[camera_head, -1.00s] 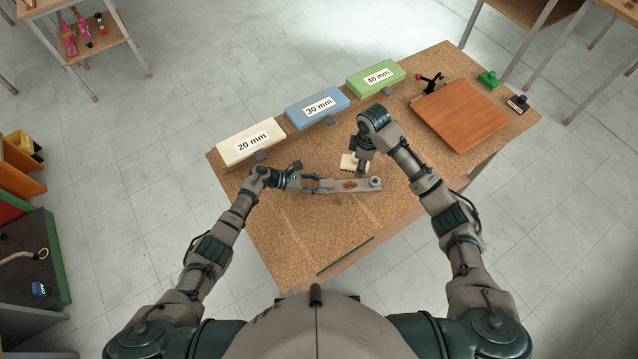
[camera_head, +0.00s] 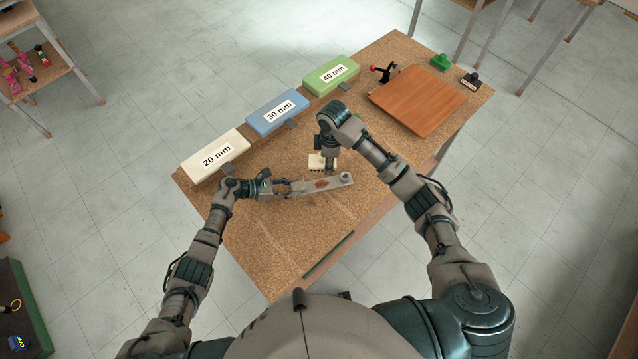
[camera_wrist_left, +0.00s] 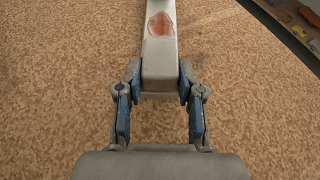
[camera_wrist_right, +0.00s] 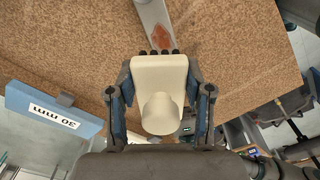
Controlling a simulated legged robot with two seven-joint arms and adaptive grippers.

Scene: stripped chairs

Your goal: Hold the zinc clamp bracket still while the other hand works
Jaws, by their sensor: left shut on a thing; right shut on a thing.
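The zinc clamp bracket (camera_head: 336,181) is a long grey bar with a rust-brown patch and a round boss at its right end. My left gripper (camera_head: 290,188) is shut on the bracket's left end; the left wrist view shows the bar (camera_wrist_left: 160,72) between both fingers. My right gripper (camera_wrist_right: 160,100) is shut on a cream block with a rounded knob (camera_wrist_right: 160,85) and a row of dark tips, like a brush. In the head view this cream block (camera_head: 318,162) is beside the bracket's far edge. I cannot tell whether they touch.
White 20 mm (camera_head: 208,162), blue 30 mm (camera_head: 262,118) and green 40 mm (camera_head: 318,80) boxes line the cork table's far edge.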

